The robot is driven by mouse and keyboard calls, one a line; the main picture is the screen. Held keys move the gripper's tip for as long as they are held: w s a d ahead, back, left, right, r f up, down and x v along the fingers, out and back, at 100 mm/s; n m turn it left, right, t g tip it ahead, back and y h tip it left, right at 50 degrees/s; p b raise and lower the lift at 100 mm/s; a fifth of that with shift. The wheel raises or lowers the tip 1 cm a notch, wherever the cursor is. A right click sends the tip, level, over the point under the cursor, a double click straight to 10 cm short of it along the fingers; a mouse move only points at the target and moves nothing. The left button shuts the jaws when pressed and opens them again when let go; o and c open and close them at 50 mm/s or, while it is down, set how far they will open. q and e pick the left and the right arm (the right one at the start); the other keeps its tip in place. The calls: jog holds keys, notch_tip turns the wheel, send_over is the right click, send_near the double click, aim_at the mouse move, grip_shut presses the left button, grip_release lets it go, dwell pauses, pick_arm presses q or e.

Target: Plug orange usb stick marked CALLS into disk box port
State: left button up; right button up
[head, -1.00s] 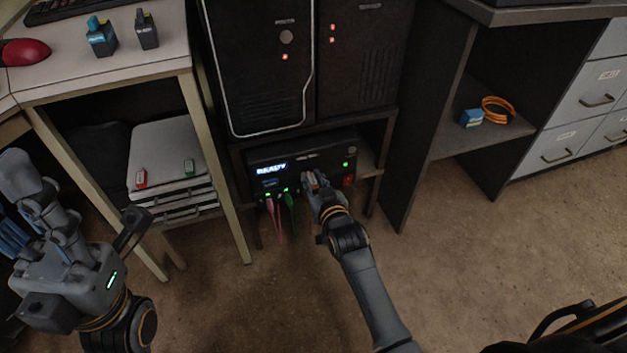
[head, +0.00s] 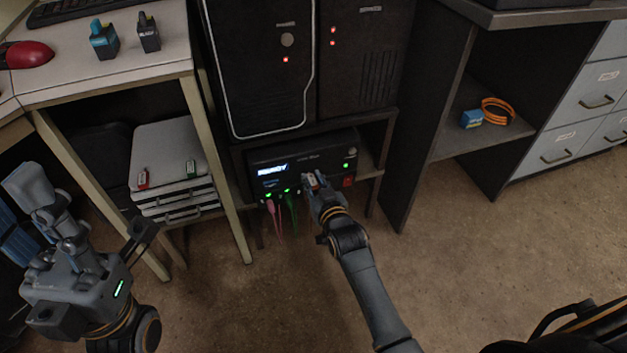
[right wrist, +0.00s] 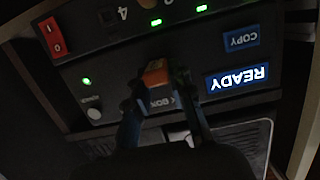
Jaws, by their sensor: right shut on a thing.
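The disk box (head: 325,163) is a black unit under the two dark towers, with a lit READY display (head: 272,169). The display also shows in the right wrist view (right wrist: 238,78), upside down. My right gripper (head: 313,181) is at the box front, shut on the orange usb stick (right wrist: 155,75), whose orange part shows between the fingertips. The fingers hide the port, so I cannot tell how far the stick is in. Its CALLS marking is not readable. My left gripper (head: 100,275) is at the lower left, away from the box; its jaw opening is unclear.
Pink (head: 273,212) and green (head: 291,208) cables hang from the box front, left of my right gripper. A red switch (head: 348,181) is to its right. A table leg (head: 218,165) stands left of the box. The floor in front is clear.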

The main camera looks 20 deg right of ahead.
jog(key=shift+w, duration=0.15)
jog(key=o, duration=0.9)
jog(key=shift+c, duration=0.2)
jog(key=shift+o, duration=0.4)
jog(key=s+r, duration=0.2)
jog(key=s, duration=0.9)
jog(key=shift+s+d+r, duration=0.2)
jog(key=shift+s+d, duration=0.05)
jog(key=shift+s, duration=0.1)
jog(key=shift+r, duration=0.1)
